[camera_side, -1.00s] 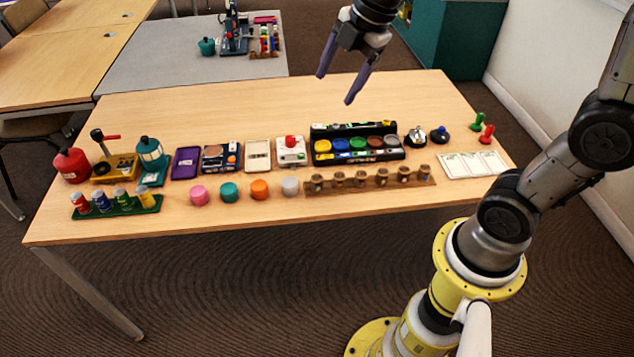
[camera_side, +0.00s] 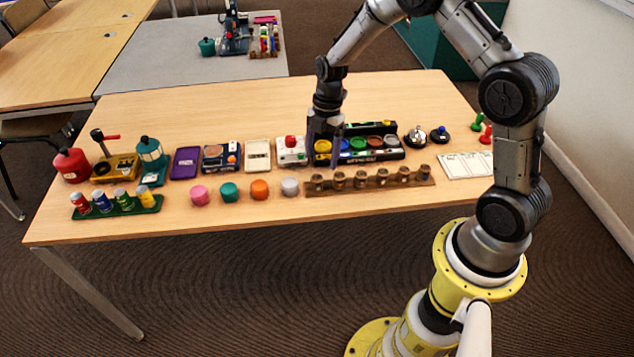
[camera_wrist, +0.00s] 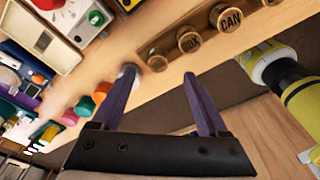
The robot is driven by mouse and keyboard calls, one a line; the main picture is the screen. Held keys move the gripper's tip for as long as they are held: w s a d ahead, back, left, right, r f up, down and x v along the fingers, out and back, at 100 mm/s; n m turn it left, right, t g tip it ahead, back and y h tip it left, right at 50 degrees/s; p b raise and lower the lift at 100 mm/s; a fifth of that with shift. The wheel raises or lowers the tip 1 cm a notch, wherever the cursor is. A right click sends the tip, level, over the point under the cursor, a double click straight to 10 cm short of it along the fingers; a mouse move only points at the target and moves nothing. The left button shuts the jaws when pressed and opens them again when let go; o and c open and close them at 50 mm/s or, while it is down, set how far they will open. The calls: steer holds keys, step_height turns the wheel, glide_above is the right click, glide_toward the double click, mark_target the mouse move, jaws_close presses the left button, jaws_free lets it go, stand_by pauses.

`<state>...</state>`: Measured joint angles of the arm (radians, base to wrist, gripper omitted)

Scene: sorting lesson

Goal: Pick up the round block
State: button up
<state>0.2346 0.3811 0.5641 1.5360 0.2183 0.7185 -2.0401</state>
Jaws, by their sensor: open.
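Several round blocks stand in a row along the near part of the table: pink (camera_side: 199,195), teal (camera_side: 228,192), orange (camera_side: 259,189) and pale grey (camera_side: 290,186). Which one the task means is not clear. My gripper (camera_side: 323,160) is open, pointing down above the table, right of the grey block and by the paint tray's left end. In the wrist view its purple fingers (camera_wrist: 161,72) have nothing between them. The grey block (camera_wrist: 128,68) shows partly behind the left fingertip, with the orange (camera_wrist: 102,92) and teal (camera_wrist: 84,105) blocks beyond.
A wooden rack (camera_side: 425,181) with several round stamps is close to my gripper. The paint tray (camera_side: 393,154) and a white box with a red knob (camera_side: 291,152) stand behind. A green can rack (camera_side: 143,208) is at left. The table's front strip is bare.

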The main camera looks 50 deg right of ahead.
mark_target(317, 177)
steer(key=shift+a+f, duration=0.3)
steer(key=shift+f, duration=1)
steer(key=shift+a+f, duration=0.25)
steer(key=shift+f, duration=1)
steer(key=shift+a+f, duration=0.3)
steer(key=shift+f, duration=1)
jaws_close()
